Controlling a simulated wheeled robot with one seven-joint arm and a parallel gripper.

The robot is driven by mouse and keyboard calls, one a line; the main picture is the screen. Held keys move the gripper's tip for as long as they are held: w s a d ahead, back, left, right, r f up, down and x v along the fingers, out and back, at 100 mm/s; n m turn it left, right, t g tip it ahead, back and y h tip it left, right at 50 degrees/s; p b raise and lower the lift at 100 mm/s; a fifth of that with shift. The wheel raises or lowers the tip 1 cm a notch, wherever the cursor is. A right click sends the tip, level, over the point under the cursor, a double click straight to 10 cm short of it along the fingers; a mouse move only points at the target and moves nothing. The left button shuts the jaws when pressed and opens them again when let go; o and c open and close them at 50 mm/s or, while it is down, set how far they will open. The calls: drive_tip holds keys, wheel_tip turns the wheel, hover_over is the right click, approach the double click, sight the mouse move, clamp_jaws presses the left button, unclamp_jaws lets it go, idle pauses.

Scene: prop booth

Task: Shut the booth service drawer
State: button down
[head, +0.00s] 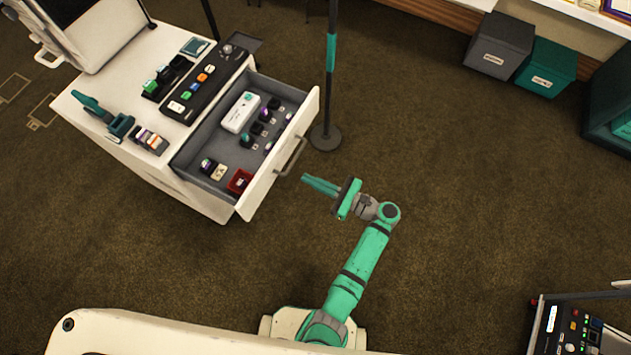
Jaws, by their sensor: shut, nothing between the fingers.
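The booth service drawer (283,155) is pulled out from the white cabinet (150,187) at the left of the head view. It has a white front with a grey bar handle (291,157). Inside lie a white box (241,112), a red tray (239,181) and several small dark, purple and teal items. My gripper (306,183) is shut and empty. In the picture its fingertips are just right of the drawer front, below the handle, and appear apart from it. Height and exact distance cannot be told from this view.
A post with a round dark base (325,137) stands on the carpet close to the drawer's far corner. A control panel (205,82) and a teal tool (106,116) are on the cabinet top. Grey (498,46) and teal (546,68) bins stand at the back right.

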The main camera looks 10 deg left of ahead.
sight(275, 163)
drive_tip(key=x, duration=0.9)
drive_tip(key=shift+w+a+f, duration=0.1)
drive_tip(key=shift+w+a, duration=0.1)
drive_tip(key=shift+a, duration=0.1)
drive_tip(key=shift+a, duration=0.1)
